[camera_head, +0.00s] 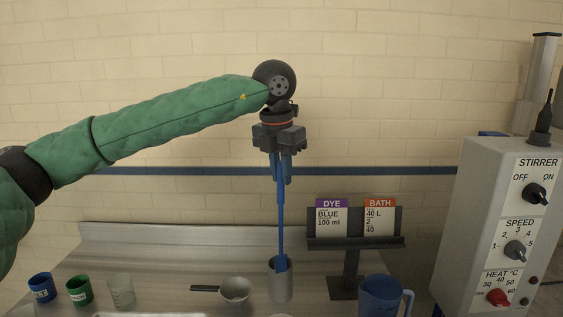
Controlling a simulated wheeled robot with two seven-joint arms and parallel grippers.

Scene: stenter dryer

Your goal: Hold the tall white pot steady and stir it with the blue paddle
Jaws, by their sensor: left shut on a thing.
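The tall pot (281,286) stands upright on the metal bench and looks grey-white in this light. The blue paddle (281,215) hangs down almost vertically, and its lower end is inside the pot's mouth. My left gripper (281,152) is above the pot, pointing down, shut on the top of the paddle. The paddle's tip is hidden inside the pot. My right gripper is not in view, and nothing is seen holding the pot.
A small handled pan (235,290) stands just left of the pot. A blue jug (381,296) and a card stand (350,243) are to the right. Blue (40,288), green (78,290) and clear (121,291) cups stand at left. The stirrer control box (500,225) fills the right side.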

